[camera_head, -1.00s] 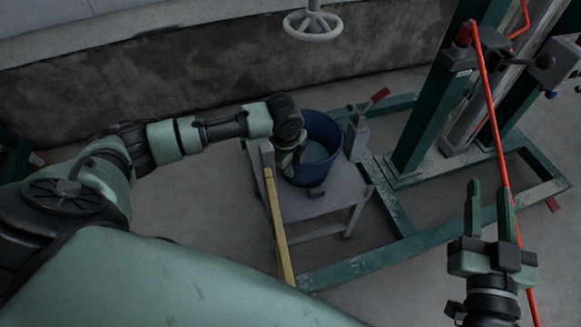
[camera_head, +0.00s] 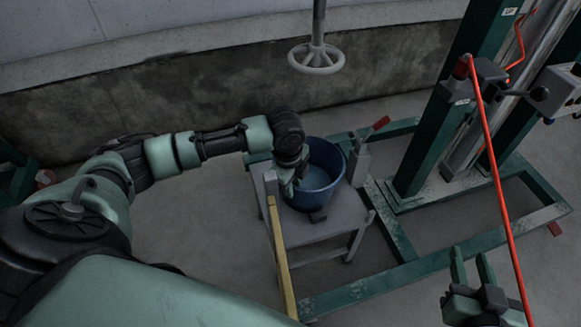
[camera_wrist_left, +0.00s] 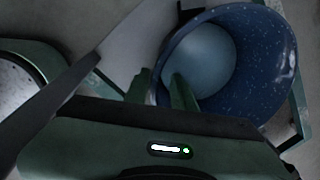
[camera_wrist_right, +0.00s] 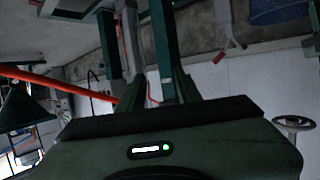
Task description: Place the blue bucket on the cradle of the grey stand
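The blue bucket (camera_head: 326,158) stands upright on the grey stand (camera_head: 336,228), between its grey uprights; its underside is hidden. It also shows in the left wrist view as a speckled blue bucket (camera_wrist_left: 268,72). My left gripper (camera_head: 288,186) is at the bucket's left rim. In the left wrist view its fingers (camera_wrist_left: 161,82) are apart, one inside the bucket and one outside, with the rim between them. I cannot tell whether they touch the wall. My right gripper (camera_head: 471,262) is open and empty at the lower right; its parted fingers show in the right wrist view (camera_wrist_right: 158,82).
A yellow bar (camera_head: 280,258) runs along the stand's left side. A green steel frame (camera_head: 420,262) lies on the floor behind and right. A red hose (camera_head: 497,180) hangs near my right gripper. A handwheel (camera_head: 316,60) hangs above.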

